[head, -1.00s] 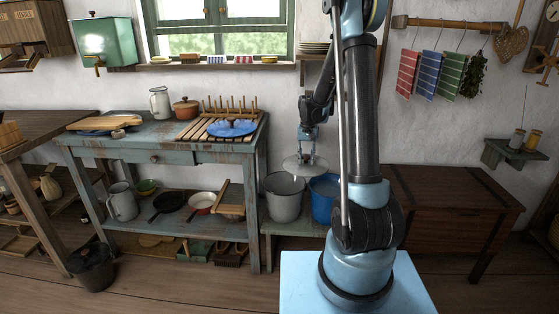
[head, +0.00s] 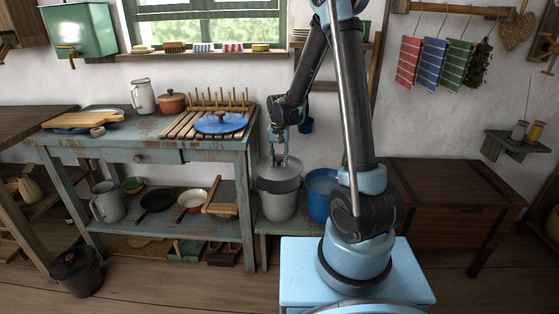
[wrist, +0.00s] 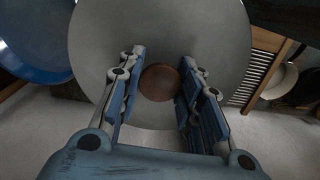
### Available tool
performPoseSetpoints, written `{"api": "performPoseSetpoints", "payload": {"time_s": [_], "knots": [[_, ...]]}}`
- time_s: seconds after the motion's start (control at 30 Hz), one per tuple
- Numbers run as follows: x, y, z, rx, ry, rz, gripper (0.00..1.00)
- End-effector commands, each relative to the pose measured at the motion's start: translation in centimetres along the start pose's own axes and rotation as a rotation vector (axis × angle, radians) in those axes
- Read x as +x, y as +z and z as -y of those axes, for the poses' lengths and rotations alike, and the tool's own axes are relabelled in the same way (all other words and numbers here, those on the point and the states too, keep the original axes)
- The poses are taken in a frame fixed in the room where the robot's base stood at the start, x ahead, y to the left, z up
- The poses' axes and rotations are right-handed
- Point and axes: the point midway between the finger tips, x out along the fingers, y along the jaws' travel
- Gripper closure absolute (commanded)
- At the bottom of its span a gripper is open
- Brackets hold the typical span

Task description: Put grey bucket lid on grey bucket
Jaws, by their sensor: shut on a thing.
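The grey bucket (head: 279,207) stands upright on a low bench beside the blue-green table. The grey lid (head: 279,170) is over its mouth in the head view; I cannot tell whether it touches the rim all round. My gripper (head: 279,158) is above the lid, pointing down, with its fingers shut on the lid's knob. In the wrist view the lid (wrist: 100,45) is a wide grey disc. Its round brown knob (wrist: 160,82) is between the fingers (wrist: 158,88). The lid hides the bucket there.
A blue bucket (head: 320,190) stands close to the right of the grey one. The blue-green table (head: 195,155) is close on the left, with a blue lid (head: 221,122) on a wooden rack. A wooden chest (head: 440,205) stands to the right.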

Motion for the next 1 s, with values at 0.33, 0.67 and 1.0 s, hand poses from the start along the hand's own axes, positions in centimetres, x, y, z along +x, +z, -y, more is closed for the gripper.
{"api": "performPoseSetpoints", "payload": {"time_s": [0.33, 0.67, 1.0], "knots": [[2.6, -0.2, -0.1, 0.002, 0.000, 0.000, 0.97], [5.1, -0.3, -0.4, 0.005, 0.000, 0.000, 0.97], [6.2, -0.3, -0.5, 0.006, 0.000, 0.000, 0.97]]}}
